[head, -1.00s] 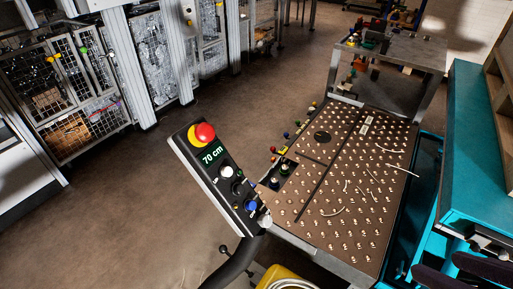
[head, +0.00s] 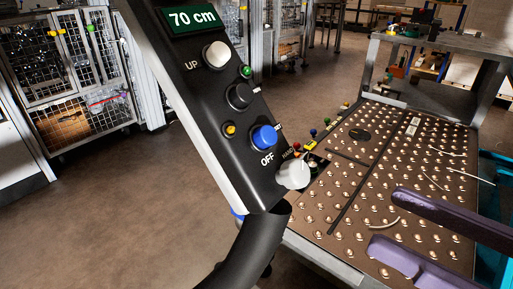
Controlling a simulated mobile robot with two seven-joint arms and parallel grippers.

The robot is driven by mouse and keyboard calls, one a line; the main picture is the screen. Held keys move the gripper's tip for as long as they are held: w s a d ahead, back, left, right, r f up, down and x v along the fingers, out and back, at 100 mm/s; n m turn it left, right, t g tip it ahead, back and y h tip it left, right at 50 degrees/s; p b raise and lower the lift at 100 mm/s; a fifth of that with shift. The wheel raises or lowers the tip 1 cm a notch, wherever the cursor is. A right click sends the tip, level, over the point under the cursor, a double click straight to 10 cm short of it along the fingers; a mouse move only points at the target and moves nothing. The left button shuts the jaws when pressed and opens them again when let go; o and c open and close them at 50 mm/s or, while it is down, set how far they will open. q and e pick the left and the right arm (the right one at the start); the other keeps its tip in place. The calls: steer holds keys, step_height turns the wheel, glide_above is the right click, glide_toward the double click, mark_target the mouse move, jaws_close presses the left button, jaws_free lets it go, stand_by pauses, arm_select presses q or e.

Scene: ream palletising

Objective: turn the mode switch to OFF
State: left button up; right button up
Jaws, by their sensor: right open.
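The mode switch is a white knob (head: 293,174) at the lower end of a tilted black control panel (head: 205,95). The word OFF (head: 267,159) is printed to its upper left, with another small label above the knob, too slanted to read surely. Which mark the knob points at I cannot tell. My right gripper (head: 383,221) comes in from the lower right, its two purple fingers apart and empty. Its fingertips are to the right of the knob and clear of it. My left gripper is not in view.
The panel also has a blue button (head: 264,137), a black button (head: 240,95), a white UP button (head: 216,55) and a 70 cm display (head: 192,18). A black curved tube (head: 258,245) runs below it. A studded table (head: 350,205) lies behind, at right.

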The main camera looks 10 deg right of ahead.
mark_target(304, 177)
steer(key=b+x, duration=0.1)
steer(key=x, duration=0.8)
steer(key=shift+w+a+r+b, duration=0.1)
steer(key=shift+w+a+b, duration=0.05)
steer(key=shift+a+b, duration=0.2)
jaws_close()
